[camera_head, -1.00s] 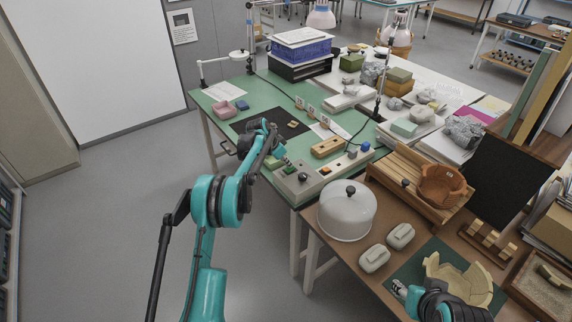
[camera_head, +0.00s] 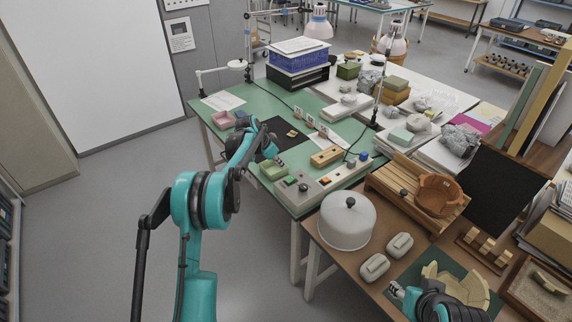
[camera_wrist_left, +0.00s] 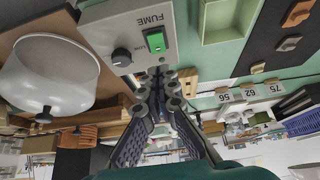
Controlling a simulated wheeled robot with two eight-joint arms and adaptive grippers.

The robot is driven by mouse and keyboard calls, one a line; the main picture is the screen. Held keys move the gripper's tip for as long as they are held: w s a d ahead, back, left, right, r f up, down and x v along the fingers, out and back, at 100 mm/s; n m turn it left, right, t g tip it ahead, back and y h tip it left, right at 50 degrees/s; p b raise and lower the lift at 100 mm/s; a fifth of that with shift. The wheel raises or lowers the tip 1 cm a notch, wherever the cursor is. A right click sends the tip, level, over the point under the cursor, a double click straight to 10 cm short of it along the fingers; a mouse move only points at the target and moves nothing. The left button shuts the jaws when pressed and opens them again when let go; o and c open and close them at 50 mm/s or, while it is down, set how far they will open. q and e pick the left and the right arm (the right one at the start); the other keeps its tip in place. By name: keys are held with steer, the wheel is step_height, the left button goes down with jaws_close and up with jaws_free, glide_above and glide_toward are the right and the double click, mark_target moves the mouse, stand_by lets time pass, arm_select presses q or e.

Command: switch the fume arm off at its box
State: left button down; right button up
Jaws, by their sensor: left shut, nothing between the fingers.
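The grey box marked FUME (camera_wrist_left: 122,32) has a green rocker switch (camera_wrist_left: 156,41) and a black round knob (camera_wrist_left: 121,57), seen in the left wrist view. In the head view the box (camera_head: 291,197) sits at the front edge of the green table, with the green switch (camera_head: 291,182) in sight. My left gripper (camera_head: 269,152) is shut and empty, beyond the box in the head view. In the left wrist view its fingertips (camera_wrist_left: 160,73) are close below the switch; I cannot tell whether they touch the box. My right gripper (camera_head: 397,291) is at the lower right, its jaws unclear.
A green tray (camera_head: 270,170) lies beside the box. A wooden block (camera_head: 326,156) and a grey strip with coloured buttons (camera_head: 338,178) are to the right. Bare floor lies left of the green table.

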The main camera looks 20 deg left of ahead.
arm_select(q)
steer(key=s+a+r, duration=0.2)
steer(key=shift+s+r+p, duration=0.2)
steer(key=shift+r+p, duration=0.1)
steer(key=shift+p, duration=0.05)
steer(key=s+d+r+n+t+y, duration=0.15)
steer(key=s+d+r, duration=0.25)
steer(key=s+r, duration=0.45)
steer(key=s+d+r+n+g+y, duration=0.1)
steer(key=s+d+r+n, duration=0.3)
steer(key=s, duration=0.8)
steer(key=s+f+n+t, duration=0.1)
steer(key=s+f, duration=0.1)
steer(key=s, duration=0.8)
steer(key=s+d+f+n+t+y, duration=0.1)
steer(key=s+f, duration=0.1)
steer(key=s, duration=0.9)
steer(key=shift+d, duration=0.15)
steer(key=shift+s, duration=0.1)
